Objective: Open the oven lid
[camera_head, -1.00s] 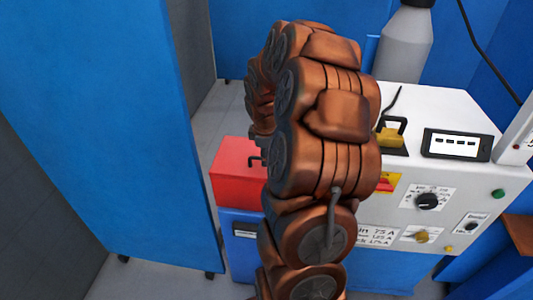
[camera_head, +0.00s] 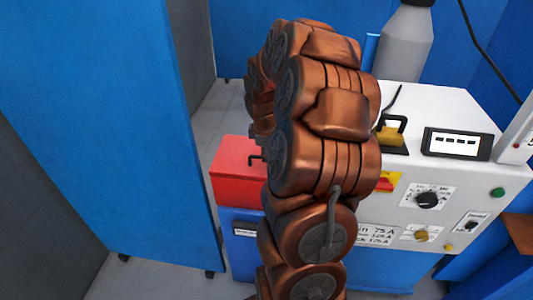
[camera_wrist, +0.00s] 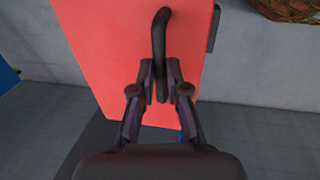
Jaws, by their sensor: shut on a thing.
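The red oven lid (camera_head: 238,172) lies flat on the blue oven body (camera_head: 243,245) at the centre left of the head view, partly hidden by my copper-coloured arm. In the wrist view the red lid (camera_wrist: 105,45) fills the upper middle, with a dark curved handle (camera_wrist: 160,45) on it. My gripper (camera_wrist: 161,95) is shut on the lower part of this handle, one finger on each side. In the head view my arm hides the gripper, and only a small dark piece of the handle (camera_head: 255,159) shows beside it.
A white control cabinet (camera_head: 470,115) with knobs and a display stands right of the lid, with a grey bottle (camera_head: 405,45) behind it. A tall blue panel (camera_head: 115,120) stands on the left. A wicker basket (camera_wrist: 290,8) shows at the wrist view's top right.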

